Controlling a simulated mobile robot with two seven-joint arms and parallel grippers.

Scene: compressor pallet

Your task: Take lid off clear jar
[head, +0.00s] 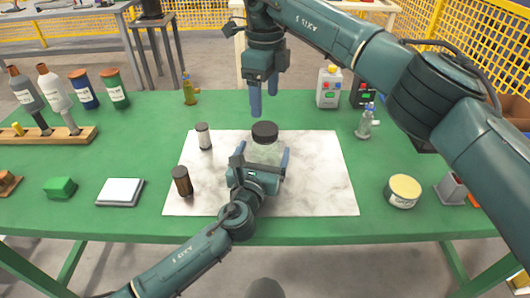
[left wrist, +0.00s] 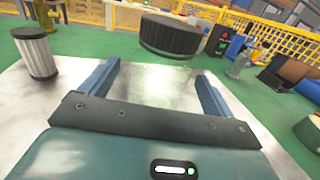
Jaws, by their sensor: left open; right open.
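The clear jar (head: 264,153) stands upright on the white marbled board, with its dark lid (head: 265,132) on top. In the left wrist view the lid (left wrist: 171,35) shows beyond the fingers, and the see-through jar body (left wrist: 160,78) is faint. My left gripper (head: 262,156) is open and low at the near side of the jar, one finger to each side; I cannot tell whether they touch it. My right gripper (head: 264,103) is open and empty, pointing down above the lid and apart from it.
A yellow-topped tin (head: 403,191) and a small spray bottle (head: 365,122) are to the right. The board's right part is clear.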

